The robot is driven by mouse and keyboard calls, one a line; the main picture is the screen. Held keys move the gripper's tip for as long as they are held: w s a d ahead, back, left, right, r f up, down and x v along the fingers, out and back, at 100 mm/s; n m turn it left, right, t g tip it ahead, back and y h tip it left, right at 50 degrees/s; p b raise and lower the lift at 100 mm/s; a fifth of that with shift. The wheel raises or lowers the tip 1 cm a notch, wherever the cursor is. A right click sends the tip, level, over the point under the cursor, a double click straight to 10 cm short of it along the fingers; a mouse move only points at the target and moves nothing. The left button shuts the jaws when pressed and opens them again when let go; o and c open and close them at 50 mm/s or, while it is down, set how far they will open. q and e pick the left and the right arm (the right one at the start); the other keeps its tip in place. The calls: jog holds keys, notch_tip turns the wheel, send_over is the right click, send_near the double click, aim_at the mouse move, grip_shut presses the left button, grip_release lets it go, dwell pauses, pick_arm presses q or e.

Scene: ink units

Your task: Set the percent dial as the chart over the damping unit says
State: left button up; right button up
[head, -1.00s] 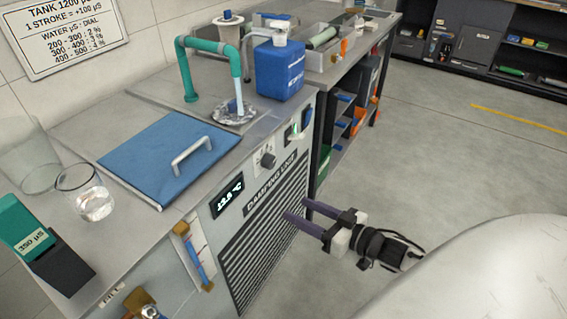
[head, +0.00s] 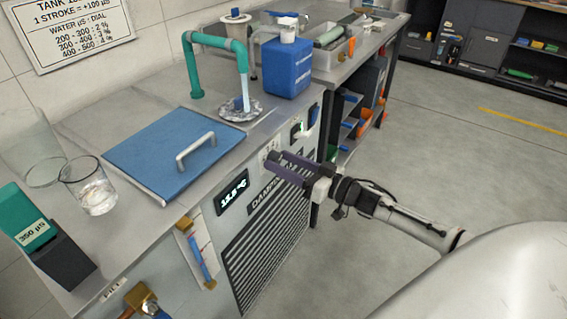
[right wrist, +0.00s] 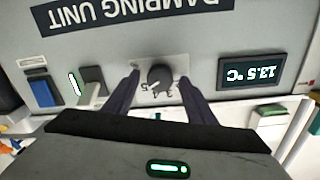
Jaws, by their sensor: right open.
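The percent dial (right wrist: 161,78) is a dark round knob on a pale plate with number marks on the damping unit's front panel. My right gripper (right wrist: 158,82) is open, with one finger on each side of the dial in the right wrist view; whether they touch it cannot be told. In the head view my right gripper (head: 278,168) covers the dial at the panel. The damping unit (head: 275,235) shows 13.5 °C on its display (right wrist: 251,72). The chart (head: 70,30) on the wall lists water µS against dial percent. A teal meter (head: 30,225) reads 350 µS. My left gripper is out of view.
A blue lid (head: 165,155) with a handle, a glass (head: 92,190), a green pipe (head: 190,70) and a blue canister (head: 287,70) are on top. The floor at right is clear.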

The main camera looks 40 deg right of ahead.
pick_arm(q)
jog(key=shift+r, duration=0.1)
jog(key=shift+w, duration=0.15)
pick_arm(e)
jog(key=c, duration=1)
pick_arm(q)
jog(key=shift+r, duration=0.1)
pick_arm(e)
jog(key=shift+n, duration=0.4)
jog(key=shift+c, duration=0.2)
jog(key=n, duration=0.6)
jog(key=shift+n, duration=0.4)
jog(key=n, duration=0.3)
jog(key=shift+f+n+b, duration=0.1)
jog(key=shift+n+b, duration=0.2)
jog(key=shift+b, duration=0.1)
jog(key=n+b, duration=0.1)
jog(key=n, duration=0.2)
jog(key=shift+a+n, duration=0.1)
jog(key=shift+n, duration=0.2)
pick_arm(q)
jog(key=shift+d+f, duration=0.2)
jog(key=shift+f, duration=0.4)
pick_arm(e)
jog(key=shift+n, duration=0.6)
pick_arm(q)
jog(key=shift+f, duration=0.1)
